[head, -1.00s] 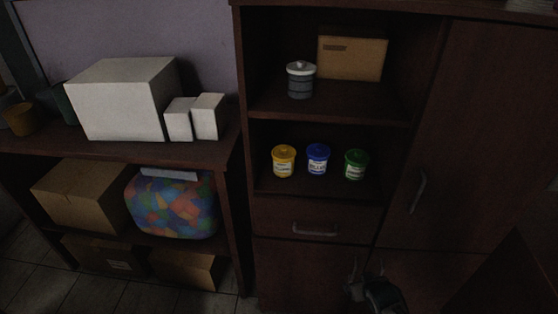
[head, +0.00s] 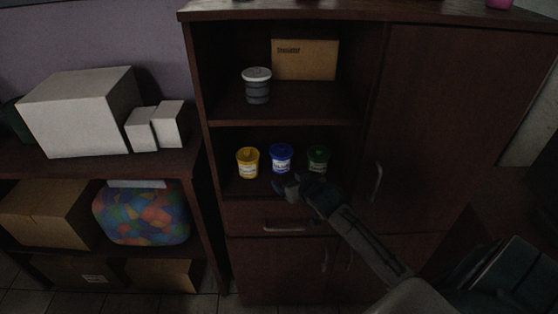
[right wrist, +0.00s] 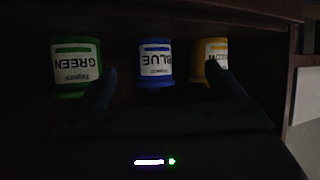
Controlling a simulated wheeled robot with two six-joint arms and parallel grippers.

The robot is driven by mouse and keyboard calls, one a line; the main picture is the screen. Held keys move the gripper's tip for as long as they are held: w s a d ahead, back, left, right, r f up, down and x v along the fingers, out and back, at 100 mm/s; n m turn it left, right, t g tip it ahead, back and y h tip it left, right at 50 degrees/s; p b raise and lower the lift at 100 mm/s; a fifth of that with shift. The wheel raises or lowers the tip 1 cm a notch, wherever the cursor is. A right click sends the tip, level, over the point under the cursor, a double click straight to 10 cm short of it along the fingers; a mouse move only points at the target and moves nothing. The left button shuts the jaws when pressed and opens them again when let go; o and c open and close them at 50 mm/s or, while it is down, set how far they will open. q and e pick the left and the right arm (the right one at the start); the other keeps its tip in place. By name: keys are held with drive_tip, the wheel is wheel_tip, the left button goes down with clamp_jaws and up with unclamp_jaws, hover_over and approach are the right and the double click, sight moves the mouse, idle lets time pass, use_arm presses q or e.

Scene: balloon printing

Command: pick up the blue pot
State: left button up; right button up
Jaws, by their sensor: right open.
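The blue pot (head: 281,156) stands upright on the middle shelf, between a yellow pot (head: 247,162) and a green pot (head: 318,157). My right gripper (head: 290,184) is just in front of the shelf, slightly below the blue pot. In the right wrist view the blue pot (right wrist: 155,62) appears upside down with its label facing me. It lies between the two spread fingers, farther in and not touched. The green pot (right wrist: 76,66) and yellow pot (right wrist: 212,56) show at the sides of the open gripper (right wrist: 160,85). My left gripper is not in view.
The cabinet shelf above (head: 285,110) holds a grey lidded jar (head: 257,86) and a cardboard box (head: 305,60). A drawer with a handle (head: 284,227) is below the pots. A side shelf at left holds white boxes (head: 80,110).

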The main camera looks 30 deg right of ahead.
sight(285, 160)
drive_tip(key=shift+t, duration=0.5)
drive_tip(key=w, duration=0.1)
drive_tip(key=w+d+r, duration=0.2)
drive_tip(key=shift+w+r, duration=0.1)
drive_tip(key=shift+w, duration=0.15)
drive_tip(key=p+x, duration=0.1)
drive_tip(key=x, duration=0.3)
drive_tip(key=shift+w, duration=0.15)
drive_tip(key=shift+w+f, duration=0.15)
drive_tip(key=shift+f, duration=0.1)
drive_tip(key=shift+w+d+f+p, duration=0.2)
drive_tip(key=shift+w+p, duration=0.25)
drive_tip(key=shift+p, duration=0.25)
drive_tip(key=p+x, duration=0.1)
drive_tip(key=x, duration=0.2)
drive_tip(key=shift+f, duration=0.1)
drive_tip(key=shift+w+d+f+p, duration=0.1)
drive_tip(key=shift+w+f+p, duration=0.25)
drive_tip(key=shift+w, duration=0.15)
drive_tip(key=shift+s, duration=0.1)
drive_tip(key=shift+c, duration=0.4)
drive_tip(key=c, duration=1.1)
